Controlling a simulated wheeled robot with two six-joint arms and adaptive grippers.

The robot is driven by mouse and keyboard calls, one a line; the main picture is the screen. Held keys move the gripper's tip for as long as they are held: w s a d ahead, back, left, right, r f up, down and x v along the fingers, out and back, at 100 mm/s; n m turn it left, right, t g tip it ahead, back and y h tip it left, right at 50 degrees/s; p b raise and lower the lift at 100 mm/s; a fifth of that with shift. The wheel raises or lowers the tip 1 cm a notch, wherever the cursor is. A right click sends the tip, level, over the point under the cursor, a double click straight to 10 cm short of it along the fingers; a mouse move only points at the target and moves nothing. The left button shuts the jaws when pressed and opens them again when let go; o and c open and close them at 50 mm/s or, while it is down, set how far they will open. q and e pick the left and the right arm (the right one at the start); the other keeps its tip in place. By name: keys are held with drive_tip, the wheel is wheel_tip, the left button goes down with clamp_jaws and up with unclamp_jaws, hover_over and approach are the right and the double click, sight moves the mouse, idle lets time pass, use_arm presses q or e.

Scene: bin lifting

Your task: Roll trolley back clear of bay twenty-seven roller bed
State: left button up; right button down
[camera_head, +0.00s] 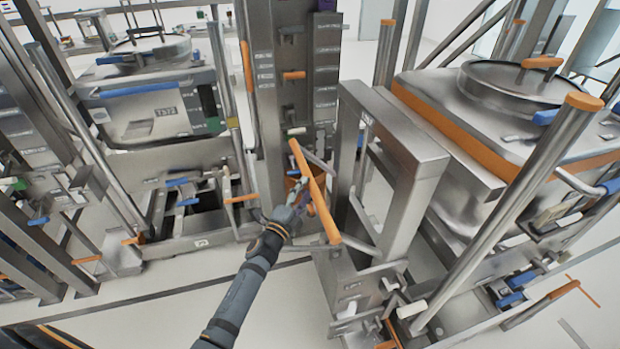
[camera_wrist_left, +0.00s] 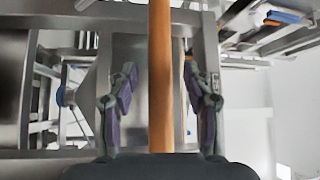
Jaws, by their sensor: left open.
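An orange handle bar (camera_head: 313,188) slants in front of a steel upright frame (camera_head: 428,155), which I take to be part of the trolley. My left gripper (camera_head: 310,195) is at the middle of this bar. In the left wrist view the orange bar (camera_wrist_left: 160,110) runs between the two spread fingers of my left gripper (camera_wrist_left: 161,80), with gaps on both sides. The fingers are open around the bar, not closed on it. My right gripper is not in view. I cannot tell which part is the bay twenty-seven roller bed.
A lidded steel bin (camera_head: 480,115) with orange trim stands right of the frame. Another lidded bin (camera_head: 150,108) stands at the left in a steel rack. A steel post (camera_head: 268,110) rises behind my gripper. Pale floor (camera_head: 180,325) shows clear at the lower left.

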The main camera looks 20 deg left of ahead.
sight(311, 181)
use_arm(q)
drive_tip(key=x, duration=0.4)
drive_tip(key=shift+w+d, duration=0.1)
drive_tip(key=shift+w, duration=0.1)
clamp_jaws()
